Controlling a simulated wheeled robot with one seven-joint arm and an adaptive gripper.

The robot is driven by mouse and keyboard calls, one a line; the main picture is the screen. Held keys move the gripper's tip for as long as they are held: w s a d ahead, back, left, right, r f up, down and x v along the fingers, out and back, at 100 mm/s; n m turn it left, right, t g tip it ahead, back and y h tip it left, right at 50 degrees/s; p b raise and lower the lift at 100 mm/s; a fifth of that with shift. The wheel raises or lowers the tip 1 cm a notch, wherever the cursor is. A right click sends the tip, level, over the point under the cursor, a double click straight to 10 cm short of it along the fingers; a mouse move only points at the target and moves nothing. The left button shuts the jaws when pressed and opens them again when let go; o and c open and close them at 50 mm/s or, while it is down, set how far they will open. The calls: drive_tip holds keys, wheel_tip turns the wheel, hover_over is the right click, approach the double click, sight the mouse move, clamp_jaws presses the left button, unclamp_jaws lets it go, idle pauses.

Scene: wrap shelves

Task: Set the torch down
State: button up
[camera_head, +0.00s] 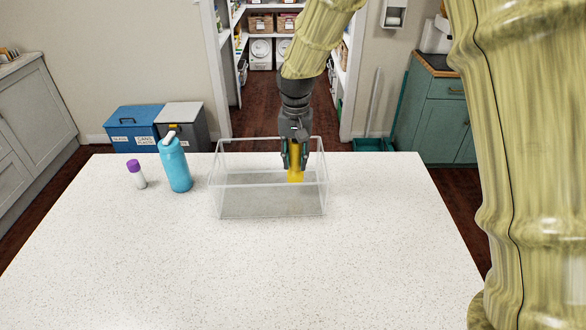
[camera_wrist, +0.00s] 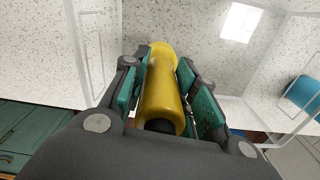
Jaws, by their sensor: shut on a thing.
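The yellow torch (camera_head: 296,161) is upright between the fingers of my gripper (camera_head: 295,160). In the wrist view the torch (camera_wrist: 163,92) lies between the green finger pads, and my gripper (camera_wrist: 165,85) is shut on it. The torch is in or just over the clear open box (camera_head: 268,204) on the white counter. I cannot tell whether its lower end touches the box floor. The box walls (camera_wrist: 92,50) show on both sides in the wrist view.
A blue bottle (camera_head: 175,166) and a small white bottle with a purple cap (camera_head: 136,173) stand left of the box. The front and right of the counter (camera_head: 240,270) are clear. Bins (camera_head: 134,128) stand on the floor behind.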

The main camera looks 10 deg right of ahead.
sight(296, 169)
drive_tip(key=shift+s+f, duration=0.15)
drive_tip(key=shift+f, duration=0.55)
drive_tip(key=shift+f+p, duration=0.45)
drive_tip(key=shift+f, duration=0.95)
drive_tip(key=shift+r, duration=0.1)
drive_tip(key=o, duration=1.1)
drive_tip(key=shift+f, duration=0.2)
drive_tip(key=shift+r, duration=0.1)
wheel_tip(296, 169, up, 12)
drive_tip(key=shift+r+b, duration=0.1)
drive_tip(key=shift+b, duration=1)
